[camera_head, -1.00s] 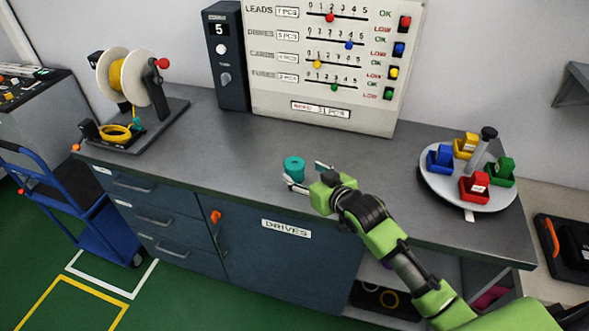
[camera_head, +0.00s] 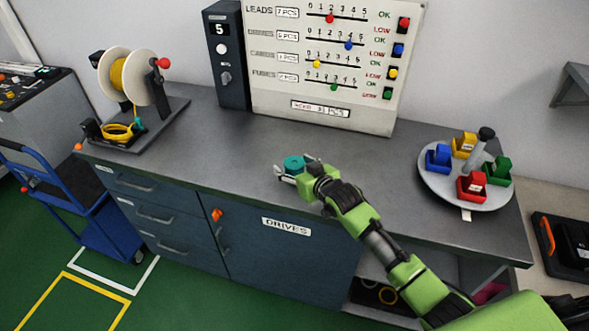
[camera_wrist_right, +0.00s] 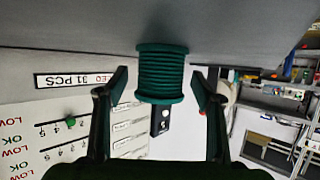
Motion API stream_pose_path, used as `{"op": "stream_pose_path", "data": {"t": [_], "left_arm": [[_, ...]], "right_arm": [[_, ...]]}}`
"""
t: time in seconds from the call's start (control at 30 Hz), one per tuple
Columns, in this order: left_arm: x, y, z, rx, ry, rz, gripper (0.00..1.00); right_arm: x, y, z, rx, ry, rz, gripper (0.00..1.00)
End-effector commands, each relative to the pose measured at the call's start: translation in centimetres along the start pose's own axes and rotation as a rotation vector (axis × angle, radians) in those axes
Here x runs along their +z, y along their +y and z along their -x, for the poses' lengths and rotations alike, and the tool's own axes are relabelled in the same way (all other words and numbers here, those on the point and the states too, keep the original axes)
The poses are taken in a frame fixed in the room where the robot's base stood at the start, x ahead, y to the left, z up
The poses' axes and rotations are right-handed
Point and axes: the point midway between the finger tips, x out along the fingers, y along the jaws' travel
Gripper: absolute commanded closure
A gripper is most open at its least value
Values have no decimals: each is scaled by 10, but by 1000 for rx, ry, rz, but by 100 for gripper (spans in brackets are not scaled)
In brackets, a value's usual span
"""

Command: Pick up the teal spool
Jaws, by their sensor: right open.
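The teal spool (camera_head: 293,164) stands upright on the grey workbench (camera_head: 240,150), near its front middle. In the right wrist view the spool (camera_wrist_right: 161,73) hangs upside down in the picture, between the two fingers. My right gripper (camera_head: 296,168) is open, with a finger on each side of the spool. The wrist view shows a gap between each fingertip and the spool, so the gripper (camera_wrist_right: 161,88) does not hold it. The near side of the spool is partly hidden by the gripper in the head view. My left gripper is not in view.
A white panel with sliders (camera_head: 325,65) stands at the back. A wire reel stand (camera_head: 160,125) is at the left. A round tray (camera_head: 436,188) with coloured bins is at the right. The bench around the spool is clear.

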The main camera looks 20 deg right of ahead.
Motion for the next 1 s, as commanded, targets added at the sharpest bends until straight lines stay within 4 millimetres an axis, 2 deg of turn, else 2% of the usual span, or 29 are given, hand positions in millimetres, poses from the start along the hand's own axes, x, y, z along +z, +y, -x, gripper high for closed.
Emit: {"op": "stream_pose_path", "data": {"t": [0.03,0.07,0.2,0.23,0.57,0.77,0.87,1.0], "left_arm": [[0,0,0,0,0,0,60],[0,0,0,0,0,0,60],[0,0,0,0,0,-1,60],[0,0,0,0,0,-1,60],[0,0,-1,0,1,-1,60],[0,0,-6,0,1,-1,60],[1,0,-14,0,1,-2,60],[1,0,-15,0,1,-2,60]], "right_arm": [[0,0,0,0,0,0,39],[0,0,0,0,0,0,44],[0,0,0,0,-1,0,80],[0,0,0,0,-1,0,84],[-1,0,1,0,1,0,84],[-11,0,4,0,4,1,84],[-26,0,10,0,8,1,84],[-42,-6,36,-2,5,0,84]]}}
